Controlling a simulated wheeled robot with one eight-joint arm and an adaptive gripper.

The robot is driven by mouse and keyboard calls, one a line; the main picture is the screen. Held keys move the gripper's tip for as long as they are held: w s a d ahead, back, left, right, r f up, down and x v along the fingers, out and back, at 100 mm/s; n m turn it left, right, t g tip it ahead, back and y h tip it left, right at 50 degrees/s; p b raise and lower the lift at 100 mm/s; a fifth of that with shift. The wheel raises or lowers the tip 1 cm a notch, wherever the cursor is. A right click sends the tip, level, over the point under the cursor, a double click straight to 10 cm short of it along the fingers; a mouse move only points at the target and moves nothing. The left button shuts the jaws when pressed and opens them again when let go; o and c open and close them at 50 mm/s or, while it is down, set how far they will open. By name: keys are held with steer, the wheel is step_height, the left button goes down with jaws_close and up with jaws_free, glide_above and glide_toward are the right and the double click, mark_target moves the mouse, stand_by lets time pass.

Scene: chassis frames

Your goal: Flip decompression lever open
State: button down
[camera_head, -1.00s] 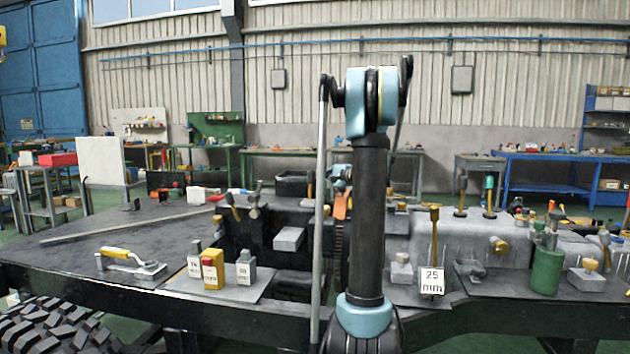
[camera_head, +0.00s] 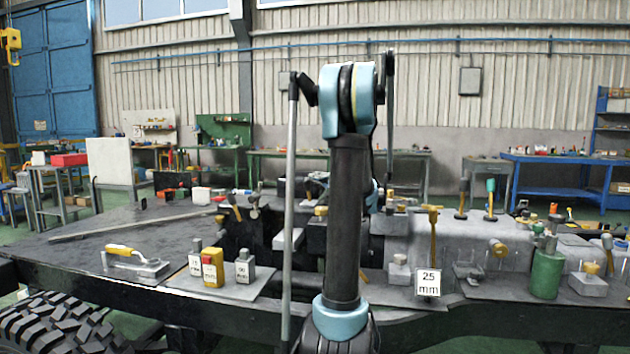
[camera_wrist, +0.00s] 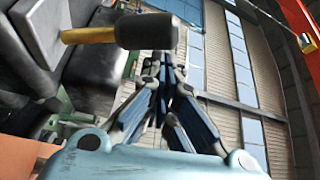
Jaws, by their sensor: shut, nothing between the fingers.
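No part is marked as the decompression lever, so I cannot tell which one it is. In the head view, a yellow-handled lever (camera_head: 122,250) lies low on a grey metal base at the left of the chassis. A yellow T-shaped handle (camera_head: 432,212) stands upright behind a "25 mm" sign. In the wrist view, my gripper (camera_wrist: 163,60) is shut and empty, its fingertips together. A black cylindrical head with a tan handle (camera_wrist: 147,31) shows just above the fingertips; I cannot tell whether they touch. My arm hides the gripper in the head view.
A yellow block (camera_head: 212,268) stands between grey labelled weights on a plate. A green cylinder (camera_head: 546,272) stands at the right. A long rod (camera_head: 130,226) lies across the left deck. A large tyre (camera_head: 65,324) is at the lower left.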

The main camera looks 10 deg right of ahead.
steer(key=shift+s+a+f, duration=0.15)
steer(key=shift+s, duration=0.2)
steer(key=shift+s+a, duration=0.1)
stand_by(0.3)
steer(key=shift+f, duration=0.1)
